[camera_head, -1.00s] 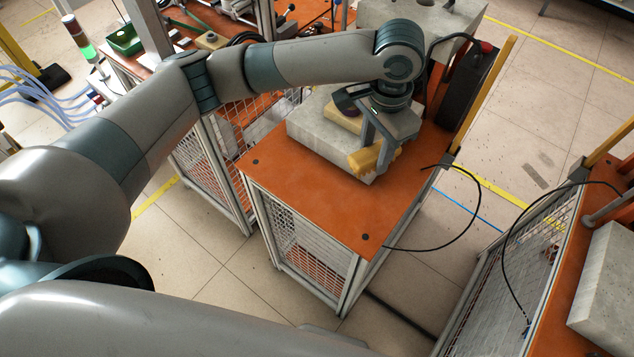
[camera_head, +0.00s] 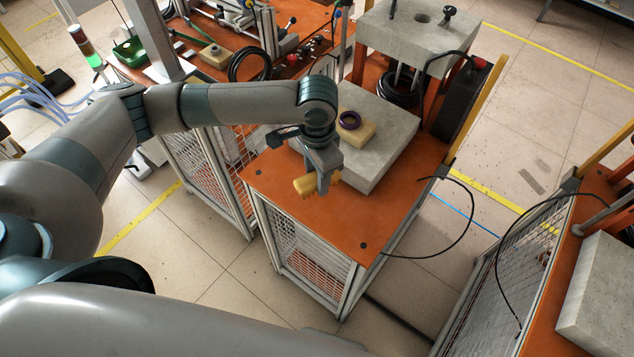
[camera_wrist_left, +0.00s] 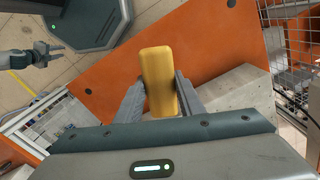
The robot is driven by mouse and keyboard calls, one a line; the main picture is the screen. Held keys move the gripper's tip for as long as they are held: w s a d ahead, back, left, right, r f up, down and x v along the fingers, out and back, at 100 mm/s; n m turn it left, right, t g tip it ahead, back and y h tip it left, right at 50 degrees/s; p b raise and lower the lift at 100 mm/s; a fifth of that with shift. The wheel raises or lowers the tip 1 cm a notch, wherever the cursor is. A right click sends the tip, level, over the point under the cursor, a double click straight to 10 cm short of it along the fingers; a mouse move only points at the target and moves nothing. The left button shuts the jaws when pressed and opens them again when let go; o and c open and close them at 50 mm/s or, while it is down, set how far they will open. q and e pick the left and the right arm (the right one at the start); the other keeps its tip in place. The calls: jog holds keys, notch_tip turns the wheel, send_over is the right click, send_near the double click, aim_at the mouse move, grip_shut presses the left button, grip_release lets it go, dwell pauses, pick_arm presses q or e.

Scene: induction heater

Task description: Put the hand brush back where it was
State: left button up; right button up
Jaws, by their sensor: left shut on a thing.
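The hand brush shows as a yellow wooden block (camera_head: 303,186) in the head view, and it also shows in the left wrist view (camera_wrist_left: 158,75). My left gripper (camera_head: 322,180) is shut on it, one finger on each side. It hangs in front of the grey stone block, over the orange table top (camera_head: 330,225). No bristles can be made out. My right gripper (camera_wrist_left: 48,55) shows small at the upper left of the left wrist view, its fingers apart and empty.
A grey stone slab (camera_head: 385,150) lies on the orange table, with a yellow block carrying a dark purple ring (camera_head: 350,121) on it. A black cable (camera_head: 470,225) loops off the right side. The front of the orange top is bare.

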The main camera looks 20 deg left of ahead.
pick_arm(q)
jog(key=shift+f, duration=0.15)
notch_tip(320, 180, down, 3)
jog(key=shift+r+p, duration=0.2)
jog(key=shift+p, duration=0.5)
jog(key=shift+f, duration=0.6)
jog(key=shift+f, duration=0.1)
jog(key=o, duration=1)
notch_tip(320, 180, up, 12)
jog(key=shift+r+b, duration=0.15)
jog(key=shift+b, duration=1.05)
jog(key=shift+s, duration=0.15)
